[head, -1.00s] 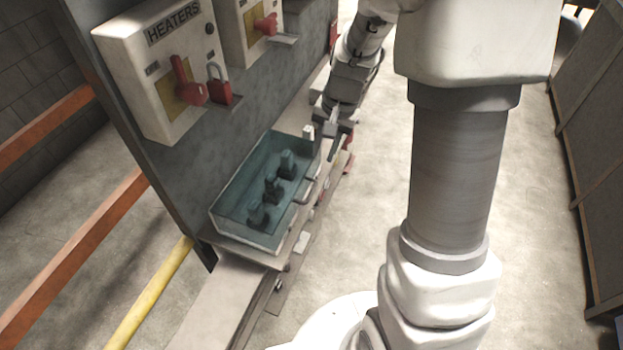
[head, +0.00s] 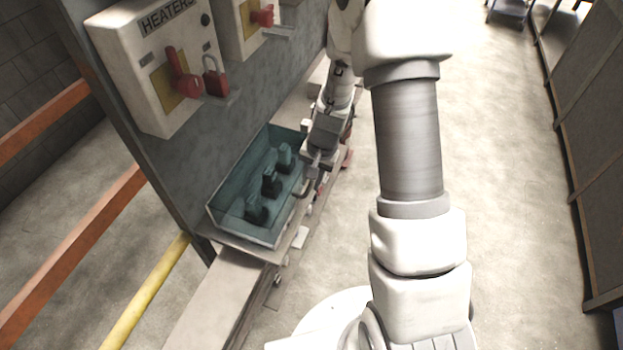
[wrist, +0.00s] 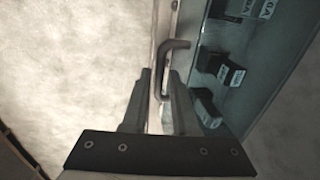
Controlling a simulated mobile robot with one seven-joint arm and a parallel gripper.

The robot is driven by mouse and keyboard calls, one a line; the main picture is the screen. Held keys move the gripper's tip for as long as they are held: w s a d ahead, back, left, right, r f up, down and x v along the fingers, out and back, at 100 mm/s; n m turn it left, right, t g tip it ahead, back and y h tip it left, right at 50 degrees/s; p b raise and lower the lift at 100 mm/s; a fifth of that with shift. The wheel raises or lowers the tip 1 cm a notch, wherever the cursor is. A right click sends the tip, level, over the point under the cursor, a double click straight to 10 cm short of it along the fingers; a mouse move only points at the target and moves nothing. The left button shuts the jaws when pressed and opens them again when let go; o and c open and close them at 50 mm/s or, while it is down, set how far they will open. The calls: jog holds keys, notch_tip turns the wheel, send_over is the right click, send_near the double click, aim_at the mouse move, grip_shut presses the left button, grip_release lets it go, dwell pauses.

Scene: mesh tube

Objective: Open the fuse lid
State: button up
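The fuse lid (head: 228,200) is a clear, teal-tinted cover over several dark fuses (head: 270,182), and it is shut. Its dark curved handle (head: 302,190) is on the edge facing away from the panel. In the wrist view the handle (wrist: 164,70) is just ahead of the fingertips, roughly in line with the gap between them. My gripper (wrist: 158,76) is open, with a narrow gap and nothing clearly held. In the head view my gripper (head: 316,168) is beside the far end of the lid's handle side; its fingertips are hard to make out there.
The grey panel (head: 250,90) rises behind the lid, carrying a heaters switch box (head: 125,65) with a red lever and red padlock (head: 214,78). A ledge (head: 225,290) runs toward me below the lid. Open floor (head: 480,170) lies to the right.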

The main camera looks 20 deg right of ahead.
grip_shut()
dwell(1.4)
